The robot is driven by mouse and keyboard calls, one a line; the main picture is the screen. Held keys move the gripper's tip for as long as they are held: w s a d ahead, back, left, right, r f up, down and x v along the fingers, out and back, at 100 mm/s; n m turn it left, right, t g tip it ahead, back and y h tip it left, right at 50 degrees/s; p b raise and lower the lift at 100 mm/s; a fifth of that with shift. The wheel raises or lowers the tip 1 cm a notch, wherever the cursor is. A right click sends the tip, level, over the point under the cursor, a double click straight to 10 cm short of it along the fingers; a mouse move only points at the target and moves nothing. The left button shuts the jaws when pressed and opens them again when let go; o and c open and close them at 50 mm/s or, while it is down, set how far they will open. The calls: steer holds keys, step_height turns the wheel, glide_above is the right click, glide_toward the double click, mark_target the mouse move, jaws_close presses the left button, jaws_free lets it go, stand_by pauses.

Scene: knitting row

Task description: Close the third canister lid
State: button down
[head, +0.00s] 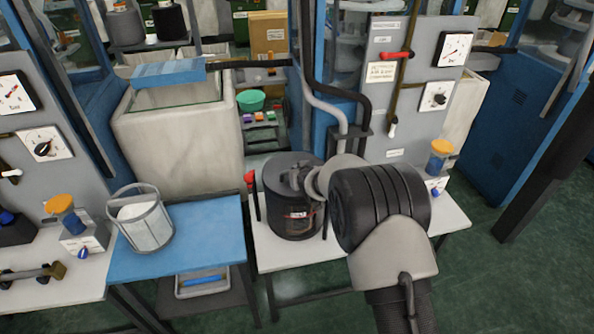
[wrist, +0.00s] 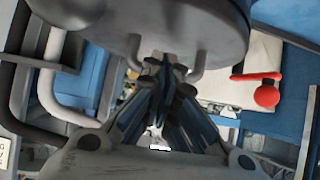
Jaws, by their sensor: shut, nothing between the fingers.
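A dark, see-through cylindrical canister (head: 292,212) stands upright on a white-topped table in the head view. Its round dark grey lid (head: 283,165) is at the top; I cannot tell whether it is fully seated. My arm reaches in from the right, and my gripper is at the canister's upper right side, largely hidden there by my wrist. In the wrist view my gripper (wrist: 168,68) is shut and empty, its fingertips close to a large grey rounded part (wrist: 150,22). I cannot tell whether they touch. No other canisters can be told apart clearly.
A red-knobbed lever (head: 250,178) stands left of the canister and shows in the wrist view (wrist: 267,95). A gauge panel (head: 425,85) and pipes stand behind. A stone tank (head: 175,150) is behind left.

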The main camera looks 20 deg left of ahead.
steer(key=shift+s+a+f, duration=0.1)
steer(key=shift+s, duration=0.15)
stand_by(0.4)
steer(key=r, duration=0.1)
steer(key=r+p, duration=0.1)
steer(key=r, duration=0.2)
steer(key=shift+s+d+r+p, duration=0.25)
steer(key=shift+s+p, duration=0.1)
steer(key=s+d+f, duration=0.5)
steer(key=s, duration=0.1)
steer(key=shift+s+d+f, duration=0.15)
steer(key=shift+s+f, duration=0.2)
steer(key=shift+s, duration=0.05)
